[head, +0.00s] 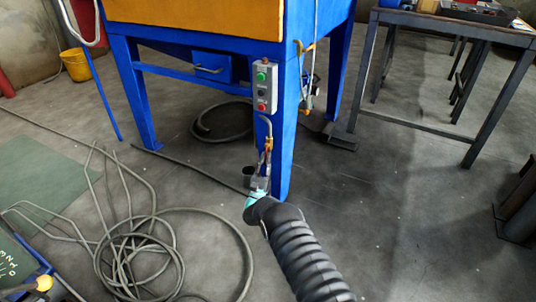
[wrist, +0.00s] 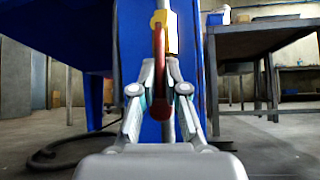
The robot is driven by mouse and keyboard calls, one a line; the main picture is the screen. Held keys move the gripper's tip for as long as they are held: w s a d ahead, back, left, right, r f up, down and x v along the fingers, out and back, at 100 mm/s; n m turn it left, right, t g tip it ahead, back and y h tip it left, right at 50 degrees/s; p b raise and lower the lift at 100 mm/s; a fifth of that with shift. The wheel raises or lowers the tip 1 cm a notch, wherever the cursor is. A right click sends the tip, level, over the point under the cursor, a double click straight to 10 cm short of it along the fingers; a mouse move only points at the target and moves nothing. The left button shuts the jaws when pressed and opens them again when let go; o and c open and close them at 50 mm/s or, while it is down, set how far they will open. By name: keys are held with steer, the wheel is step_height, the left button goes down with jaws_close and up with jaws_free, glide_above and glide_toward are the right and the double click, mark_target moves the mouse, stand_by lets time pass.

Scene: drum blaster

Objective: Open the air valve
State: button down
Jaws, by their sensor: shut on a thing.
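The air valve is a small brass-yellow fitting (head: 268,143) on a thin grey pipe along the front blue leg of the cabinet. In the wrist view the yellow valve body (wrist: 171,40) is at the top centre, with a red lever (wrist: 158,42) hanging down from it. My gripper (wrist: 161,66) is just below the valve body, its two fingers closed around the red lever. In the head view my gripper (head: 258,183) is at the leg, below the valve. The fingertips partly hide where they touch the lever.
The blue blasting cabinet (head: 130,95) stands above, with a button box (head: 265,86) on its leg. Coiled hose (head: 140,250) lies on the floor at left. A metal table (head: 460,28) stands at right. Floor to the right of my arm is clear.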

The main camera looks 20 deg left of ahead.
steer(key=shift+w+d+f, duration=0.3)
steer(key=shift+w, duration=0.05)
steer(key=c, duration=1.4)
jaws_free()
steer(key=shift+f, duration=0.1)
steer(key=shift+o, duration=0.8)
steer(key=shift+w+d, duration=0.2)
steer(key=shift+s+a, duration=0.2)
steer(key=shift+a, duration=0.15)
steer(key=shift+s+a, duration=0.2)
steer(key=shift+s, duration=0.05)
steer(key=v, duration=1.1)
steer(key=shift+s+d+f, duration=0.15)
steer(key=shift+s+f, duration=0.05)
